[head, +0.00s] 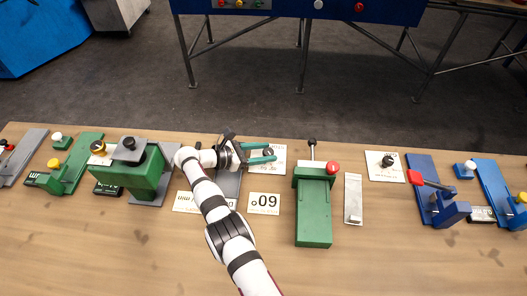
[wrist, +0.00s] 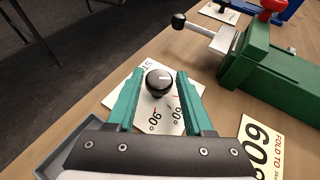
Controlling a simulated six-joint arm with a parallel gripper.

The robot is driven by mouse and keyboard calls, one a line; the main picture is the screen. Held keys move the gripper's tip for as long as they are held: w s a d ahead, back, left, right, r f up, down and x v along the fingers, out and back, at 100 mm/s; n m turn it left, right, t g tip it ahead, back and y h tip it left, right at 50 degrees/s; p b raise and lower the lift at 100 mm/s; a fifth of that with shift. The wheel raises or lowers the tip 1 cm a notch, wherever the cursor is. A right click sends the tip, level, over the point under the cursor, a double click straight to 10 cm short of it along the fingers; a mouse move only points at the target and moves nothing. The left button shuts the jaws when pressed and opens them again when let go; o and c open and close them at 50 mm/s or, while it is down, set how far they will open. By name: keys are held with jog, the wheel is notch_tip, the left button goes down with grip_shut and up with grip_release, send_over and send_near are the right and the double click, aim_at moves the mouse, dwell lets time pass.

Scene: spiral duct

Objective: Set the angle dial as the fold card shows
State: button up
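The angle dial is a round black knob (wrist: 159,82) with a white pointer line, on a white plate (wrist: 121,95) with upside-down angle marks, including 60° and 90°. In the wrist view the pointer line runs toward the right. My gripper (wrist: 160,74) has its two teal fingers apart on either side of the knob, with small gaps visible; in the head view my gripper (head: 262,152) is over the dial plate (head: 279,165). The fold card (head: 264,203) lies on the table below the dial, upside down in the head view. In the wrist view the card (wrist: 262,148) reads "FOLD TO 60°".
A green machine (head: 313,212) with a red knob stands right of the dial. A grey bar (head: 353,199) lies beyond it, then another dial plate (head: 384,172) and blue machines (head: 448,212). A green press (head: 133,178) stands left. The table front is clear.

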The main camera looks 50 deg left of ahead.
aim_at(267, 154)
jog(key=shift+o, duration=1.2)
jog(key=shift+r, duration=0.15)
jog(key=r, duration=0.4)
jog(key=shift+w+d+r, duration=0.25)
jog(key=shift+d, duration=0.05)
jog(key=w+d+r, duration=0.1)
jog(key=d+r, duration=0.1)
jog(key=d, duration=0.1)
jog(key=w+d+r, duration=0.2)
jog(key=d, duration=0.1)
jog(key=w+d+r, duration=0.1)
jog(key=d+r, duration=0.1)
jog(key=d, duration=0.1)
jog(key=shift+w, duration=0.35)
jog(key=shift+w+d+r, duration=0.15)
jog(key=shift+d, duration=0.15)
